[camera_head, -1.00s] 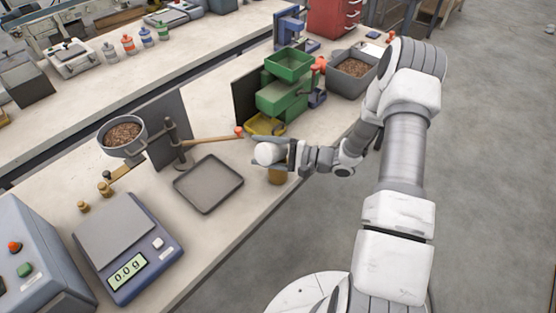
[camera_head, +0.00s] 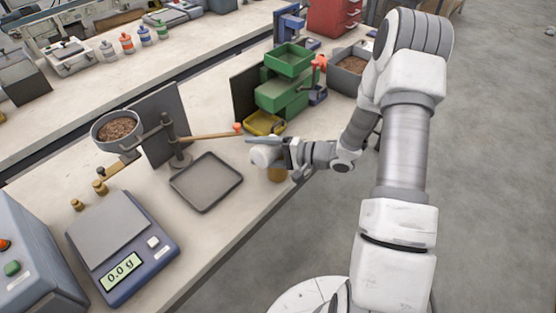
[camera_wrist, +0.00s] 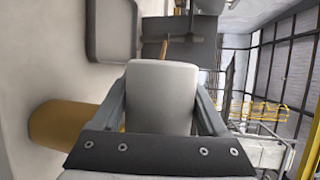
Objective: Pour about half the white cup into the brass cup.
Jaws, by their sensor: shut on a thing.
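My gripper (camera_head: 272,152) is shut on the white cup (camera_head: 263,157), which it holds above the front edge of the bench. The white cup also fills the middle of the wrist view (camera_wrist: 163,92), between the two fingers; it looks tilted well over, and its mouth and contents are hidden. The brass cup (camera_head: 277,174) stands on the bench just below the white cup and is partly covered by it and the gripper. It also shows at the left of the wrist view (camera_wrist: 62,130), apart from the white cup. Its inside is not visible.
A grey tray (camera_head: 206,183) lies left of the cups. A scale (camera_head: 123,250) reading 0.0 g stands at the front left. Behind are a stand with a wooden lever (camera_head: 210,136), a yellow tray (camera_head: 264,123) and a green hopper device (camera_head: 285,92).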

